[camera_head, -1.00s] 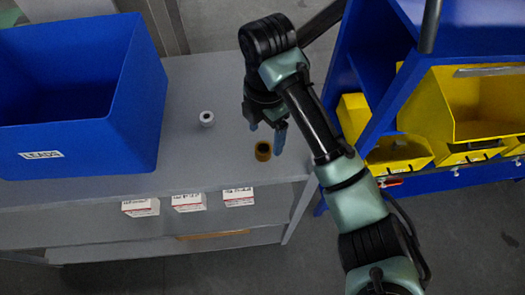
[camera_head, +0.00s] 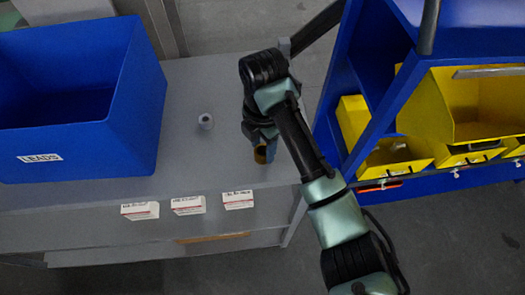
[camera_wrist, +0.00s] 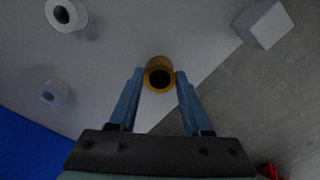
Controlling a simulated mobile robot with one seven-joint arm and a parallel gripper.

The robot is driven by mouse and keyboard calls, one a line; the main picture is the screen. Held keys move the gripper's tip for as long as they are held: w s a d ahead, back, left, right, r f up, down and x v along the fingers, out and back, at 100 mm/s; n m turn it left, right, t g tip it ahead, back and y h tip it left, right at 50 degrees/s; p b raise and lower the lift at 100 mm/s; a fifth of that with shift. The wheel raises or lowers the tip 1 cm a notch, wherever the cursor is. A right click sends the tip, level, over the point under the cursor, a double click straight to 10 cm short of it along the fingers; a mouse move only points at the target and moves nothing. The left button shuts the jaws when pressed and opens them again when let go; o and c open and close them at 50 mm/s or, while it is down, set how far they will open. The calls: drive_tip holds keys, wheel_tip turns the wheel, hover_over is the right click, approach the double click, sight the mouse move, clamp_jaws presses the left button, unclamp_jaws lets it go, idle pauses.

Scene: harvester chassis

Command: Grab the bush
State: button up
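A hollow brown-yellow bush (camera_head: 261,155) stands near the right end of the grey table top. In the wrist view the bush (camera_wrist: 159,66) lies between my fingertips, its dark round opening facing the camera. My gripper (camera_wrist: 160,84) has its two blue fingers on either side of the bush, with only narrow gaps to it. In the head view my gripper (camera_head: 260,138) is right at the bush and partly hides it. The fingers look open; contact with the bush cannot be made out.
A white hollow ring (camera_head: 206,121) stands on the table left of the bush. A blue bin (camera_head: 100,150) marked LEADS fills the table's left. A blue rack (camera_head: 365,110) with yellow bins (camera_head: 445,105) stands at right.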

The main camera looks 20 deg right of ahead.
clamp_jaws()
